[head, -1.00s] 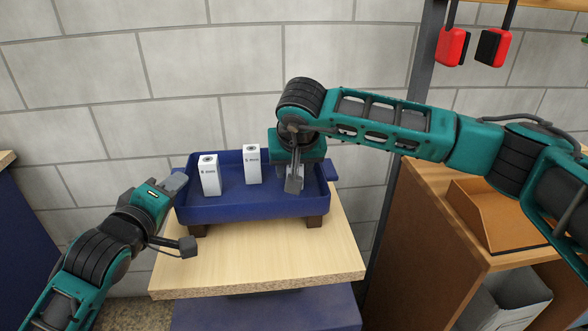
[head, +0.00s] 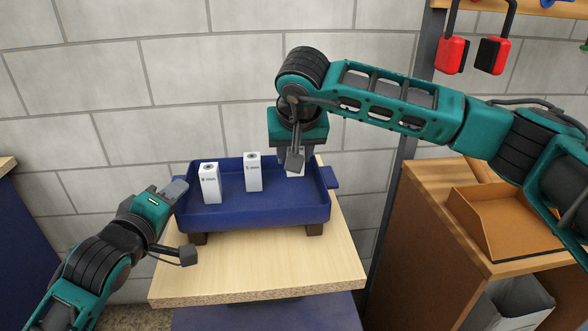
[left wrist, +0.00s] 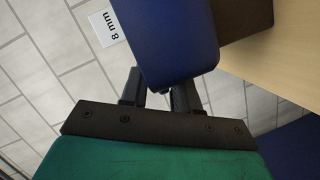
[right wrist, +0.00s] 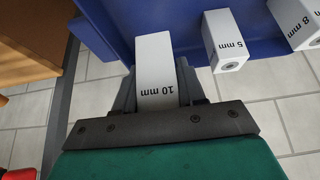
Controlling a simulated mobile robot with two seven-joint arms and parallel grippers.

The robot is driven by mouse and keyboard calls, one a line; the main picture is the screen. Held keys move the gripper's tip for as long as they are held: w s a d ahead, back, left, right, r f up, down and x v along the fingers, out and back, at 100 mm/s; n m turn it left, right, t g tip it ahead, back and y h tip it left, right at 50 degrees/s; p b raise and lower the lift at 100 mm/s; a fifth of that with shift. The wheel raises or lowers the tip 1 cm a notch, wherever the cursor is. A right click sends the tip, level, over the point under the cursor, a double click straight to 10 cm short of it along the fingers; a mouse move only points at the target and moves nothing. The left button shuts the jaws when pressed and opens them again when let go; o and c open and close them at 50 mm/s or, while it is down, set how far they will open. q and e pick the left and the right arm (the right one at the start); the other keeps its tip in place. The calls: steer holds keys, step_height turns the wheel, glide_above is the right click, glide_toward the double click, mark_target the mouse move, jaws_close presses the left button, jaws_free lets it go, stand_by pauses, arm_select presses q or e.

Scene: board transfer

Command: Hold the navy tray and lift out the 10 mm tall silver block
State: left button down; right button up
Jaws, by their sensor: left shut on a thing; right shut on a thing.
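The navy tray (head: 262,216) stands on the wooden table. My left gripper (head: 177,190) is shut on the tray's left handle; the left wrist view shows the navy handle (left wrist: 165,50) between the fingers. My right gripper (right wrist: 157,90) is shut on the pale silver block marked 10 mm (right wrist: 155,60). In the head view this block (head: 295,170) is upright at the tray's right side, its lower end higher than the other blocks' bases; it looks raised off the tray floor. The gripper hides its top.
Two similar blocks stand in the tray: the 5 mm block (right wrist: 224,42) in the middle and the 8 mm block (head: 210,184) at the left. A brown cabinet with an orange tray (head: 500,222) stands at the right. The table front (head: 260,270) is bare.

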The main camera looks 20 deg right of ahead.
step_height(320, 180, up, 5)
steer(key=shift+f, duration=0.1)
arm_select(q)
steer(key=c, duration=0.8)
jaws_free()
steer(key=shift+o, duration=0.2)
